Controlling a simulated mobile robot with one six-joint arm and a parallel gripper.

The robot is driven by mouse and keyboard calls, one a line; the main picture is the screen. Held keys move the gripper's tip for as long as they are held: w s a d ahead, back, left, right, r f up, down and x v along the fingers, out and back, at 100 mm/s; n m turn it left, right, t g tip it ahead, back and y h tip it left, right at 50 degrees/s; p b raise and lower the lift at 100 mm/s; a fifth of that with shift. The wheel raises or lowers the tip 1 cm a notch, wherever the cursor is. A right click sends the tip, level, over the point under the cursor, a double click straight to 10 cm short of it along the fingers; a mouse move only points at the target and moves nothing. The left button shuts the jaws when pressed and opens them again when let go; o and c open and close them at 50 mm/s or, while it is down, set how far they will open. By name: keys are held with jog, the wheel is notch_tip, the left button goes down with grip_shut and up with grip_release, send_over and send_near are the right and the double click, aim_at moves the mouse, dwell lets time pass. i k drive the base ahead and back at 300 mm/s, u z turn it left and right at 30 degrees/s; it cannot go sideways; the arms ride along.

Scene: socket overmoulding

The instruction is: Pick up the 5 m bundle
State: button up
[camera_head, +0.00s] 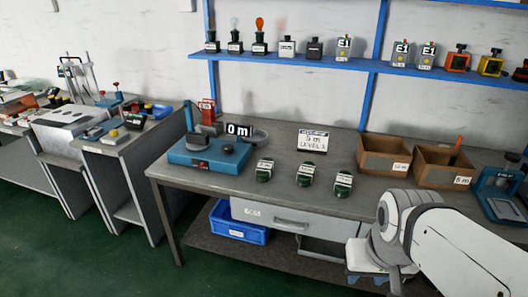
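Three dark green bundles with white labels lie in a row on the grey workbench (225,187): a left one (264,171), a middle one (306,175) and a right one (343,184). Their labels are too small to read, so I cannot tell which is the 5 m bundle. A white sign (313,140) behind them carries a length in metres and a "LEVEL" line. My white arm comes in at the lower right and bends down in front of the bench. My gripper does not show clearly, and no bundle is seen held.
A blue machine (208,155) with a "0 m" display (238,130) stands left of the bundles. Two brown boxes (384,158) (440,178) stand to the right. A blue shelf (290,60) with devices hangs above. A drawer (285,218) and blue crate (238,222) are below.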

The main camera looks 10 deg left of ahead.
aim_at(264, 170)
jog(key=u, duration=2.25)
jog(key=i, duration=2.3)
jog(key=z, duration=3.15)
jog(key=i, duration=0.85)
